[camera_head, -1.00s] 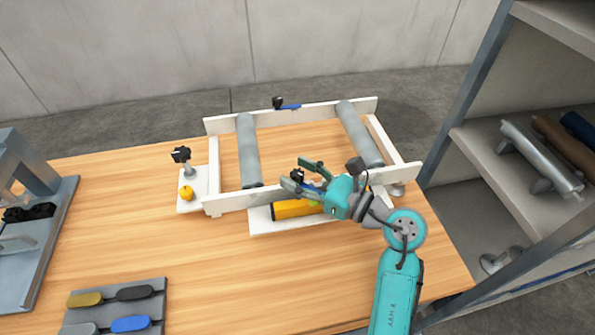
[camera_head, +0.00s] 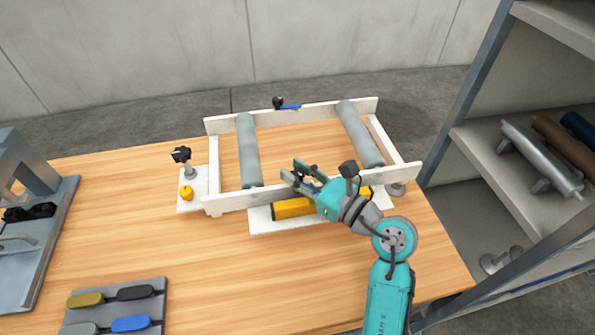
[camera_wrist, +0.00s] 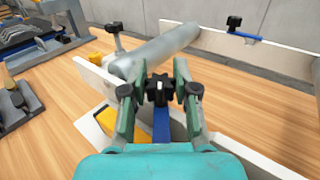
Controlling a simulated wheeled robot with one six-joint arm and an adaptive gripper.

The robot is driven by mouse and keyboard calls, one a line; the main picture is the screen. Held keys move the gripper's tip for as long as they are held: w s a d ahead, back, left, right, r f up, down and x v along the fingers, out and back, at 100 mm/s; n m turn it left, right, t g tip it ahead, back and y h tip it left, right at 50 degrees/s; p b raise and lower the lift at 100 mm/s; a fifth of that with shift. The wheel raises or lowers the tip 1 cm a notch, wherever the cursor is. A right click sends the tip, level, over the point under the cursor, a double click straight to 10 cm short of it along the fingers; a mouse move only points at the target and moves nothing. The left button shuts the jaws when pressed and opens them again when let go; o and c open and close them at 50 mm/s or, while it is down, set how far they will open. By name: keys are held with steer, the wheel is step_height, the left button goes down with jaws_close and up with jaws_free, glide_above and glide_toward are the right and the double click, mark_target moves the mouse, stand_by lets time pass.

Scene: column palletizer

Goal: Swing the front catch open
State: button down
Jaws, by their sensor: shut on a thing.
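The front catch is a blue bar (camera_wrist: 161,125) with a black star knob (camera_wrist: 159,89) at the front rail (camera_head: 235,200) of the white frame. My gripper (camera_head: 298,175) reaches over this rail from the front right. In the wrist view, its two green fingers (camera_wrist: 156,80) stand on both sides of the knob and are shut on it. The blue bar runs from the knob back toward my palm. In the head view, my gripper mostly hides the catch. I cannot tell the bar's exact angle to the rail.
A similar blue catch (camera_head: 290,106) is on the back rail. Two grey rollers (camera_head: 249,150) (camera_head: 359,133) span the frame. A yellow block (camera_head: 293,208) lies under my gripper. A shelf (camera_head: 475,150) stands at the right.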

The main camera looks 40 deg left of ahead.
steer(key=c, duration=0.9)
jaws_free()
steer(key=shift+o, duration=0.2)
steer(key=shift+d, duration=0.1)
steer(key=d, duration=1.1)
steer(key=shift+s+d, duration=0.4)
